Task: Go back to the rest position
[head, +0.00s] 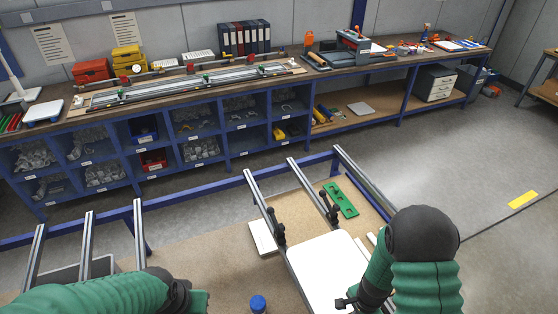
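My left arm comes in along the bottom left edge, and its green and black end, with the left gripper (196,300), is low in the head view. Its fingers are not clear. My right arm bends in from the lower right, and its small black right gripper (345,303) is at the front edge of a white panel (325,262). Whether it touches the panel, or is open or shut, is too small to tell. The white panel lies flat on a fixture with metal rails and black clamps (278,228).
A blue-framed table (215,255) with upright metal rails is before me. A blue-capped item (258,303) stands between my arms. A green plate (341,199) lies beyond the panel. A long workbench (200,90) with bins runs along the back.

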